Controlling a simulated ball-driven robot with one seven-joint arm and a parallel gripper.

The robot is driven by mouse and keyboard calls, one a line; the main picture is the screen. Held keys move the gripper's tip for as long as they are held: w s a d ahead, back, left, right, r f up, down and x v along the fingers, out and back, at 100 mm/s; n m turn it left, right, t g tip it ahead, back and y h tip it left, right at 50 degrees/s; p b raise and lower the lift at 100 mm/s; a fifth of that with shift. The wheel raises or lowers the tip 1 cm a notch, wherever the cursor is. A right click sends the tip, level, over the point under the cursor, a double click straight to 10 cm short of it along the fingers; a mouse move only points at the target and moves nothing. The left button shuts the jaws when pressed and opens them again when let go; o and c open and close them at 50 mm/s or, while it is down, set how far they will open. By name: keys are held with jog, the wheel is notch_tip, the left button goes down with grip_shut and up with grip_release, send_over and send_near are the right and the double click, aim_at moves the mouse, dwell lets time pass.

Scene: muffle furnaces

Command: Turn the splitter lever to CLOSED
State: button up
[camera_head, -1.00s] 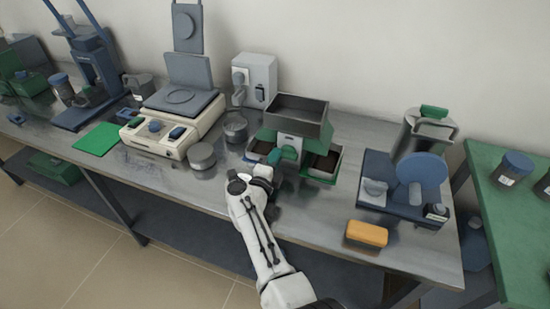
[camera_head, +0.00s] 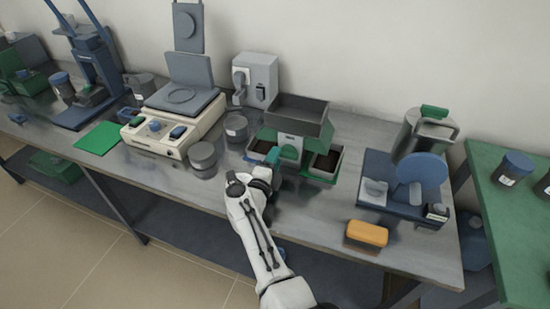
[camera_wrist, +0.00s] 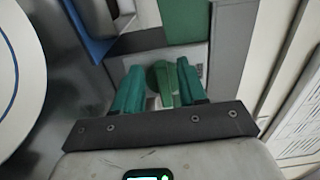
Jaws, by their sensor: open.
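The splitter has a grey hopper (camera_head: 297,112) on a green body with a pale front plate (camera_head: 290,138). My gripper (camera_head: 275,160) is at the front of the splitter, left of its middle. In the wrist view my gripper (camera_wrist: 159,68) is open, with one teal finger on each side of the green lever (camera_wrist: 163,82). I cannot tell whether a finger touches the lever. The head view mostly hides the lever behind my gripper. I cannot read any position mark for it.
Dark-filled pans sit left (camera_head: 262,150) and right (camera_head: 325,165) under the hopper. Grey tins (camera_head: 203,160) and a balance (camera_head: 160,135) stand to the left. An orange block (camera_head: 367,233) lies near the bench's front edge. The bench between the splitter and this block is clear.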

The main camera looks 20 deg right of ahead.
jog(key=p+v, duration=0.2)
jog(key=v, duration=0.8)
dwell(0.3)
